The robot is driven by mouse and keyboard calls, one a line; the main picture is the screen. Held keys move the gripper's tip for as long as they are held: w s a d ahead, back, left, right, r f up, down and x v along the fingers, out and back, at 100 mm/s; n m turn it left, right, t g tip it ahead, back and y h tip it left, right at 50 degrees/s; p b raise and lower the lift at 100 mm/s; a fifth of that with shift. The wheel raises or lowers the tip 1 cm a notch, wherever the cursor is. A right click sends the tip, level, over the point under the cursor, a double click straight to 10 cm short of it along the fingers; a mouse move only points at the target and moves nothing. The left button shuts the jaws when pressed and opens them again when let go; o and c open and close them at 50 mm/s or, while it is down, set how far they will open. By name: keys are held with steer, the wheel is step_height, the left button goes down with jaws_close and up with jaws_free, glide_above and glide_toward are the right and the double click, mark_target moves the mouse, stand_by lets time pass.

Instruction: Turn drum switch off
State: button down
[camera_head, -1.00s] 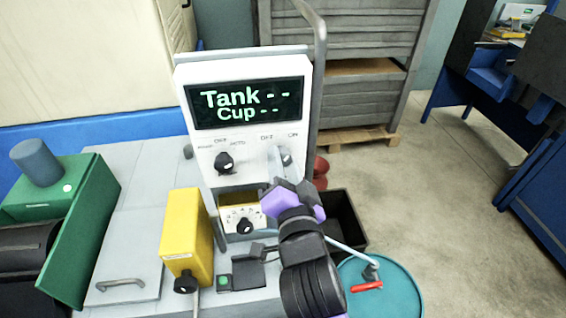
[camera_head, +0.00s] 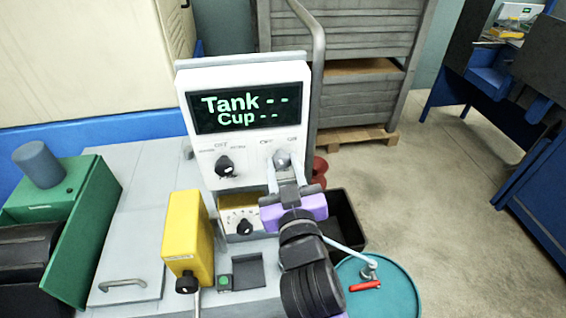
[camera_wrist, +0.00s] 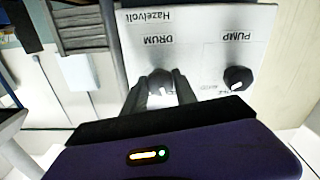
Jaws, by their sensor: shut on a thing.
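The drum switch (camera_head: 282,158) is a grey knob at the right of the white control panel (camera_head: 208,150), with OFF and ON printed above it. In the wrist view the drum switch (camera_wrist: 160,80) sits under the word DRUM, upside down in the picture. My gripper (camera_head: 285,172) reaches up to the panel from the lower right, and its two fingers are shut on the drum switch from both sides. In the wrist view my gripper (camera_wrist: 160,90) partly covers the knob, so its exact pointing direction is hard to tell.
The black pump switch (camera_head: 225,166) is left of the drum switch; it also shows in the wrist view (camera_wrist: 237,79). The display (camera_head: 245,107) reads Tank and Cup with dashes. A yellow box (camera_head: 187,235) stands below left. A teal drum (camera_head: 395,290) stands lower right.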

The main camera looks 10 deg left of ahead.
steer(key=shift+n+p, duration=0.75)
steer(key=shift+n, duration=1.35)
steer(key=shift+f, duration=0.1)
steer(key=c, duration=1)
jaws_free()
steer(key=shift+o, duration=0.2)
steer(key=b+v, duration=0.1)
steer(key=v, duration=0.7)
steer(key=shift+b, duration=0.4)
